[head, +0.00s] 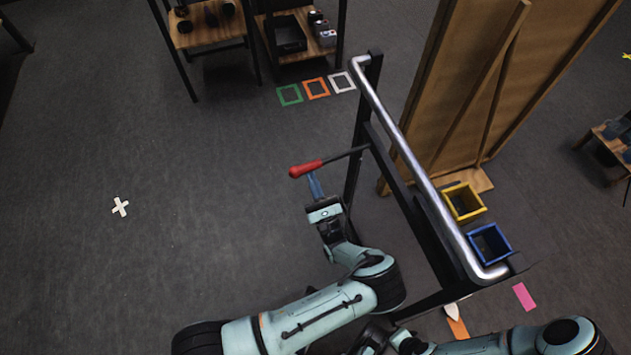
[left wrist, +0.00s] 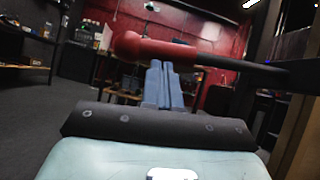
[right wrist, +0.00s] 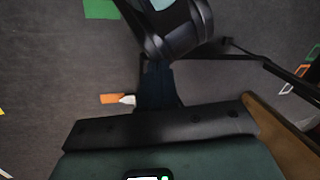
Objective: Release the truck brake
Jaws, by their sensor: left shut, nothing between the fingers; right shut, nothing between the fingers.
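The brake lever has a red handle (head: 306,169) on a dark rod (head: 346,154) that joins the cart's black frame. The red handle also shows in the left wrist view (left wrist: 150,48), just beyond the blue fingers. My left gripper (head: 315,180) is shut and empty, with its fingertips right at the handle from below. Whether they touch it I cannot tell. The cart has a silver push bar (head: 410,160). My right gripper (right wrist: 158,75) is shut and empty in the right wrist view, with its fingers pointing toward the dark floor area.
A yellow bin (head: 463,202) and a blue bin (head: 490,243) stand beside the push bar. A tall wooden panel (head: 480,90) rises at the right. Green (head: 290,94), orange (head: 316,88) and white (head: 341,82) floor frames lie near shelves. The left floor is open.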

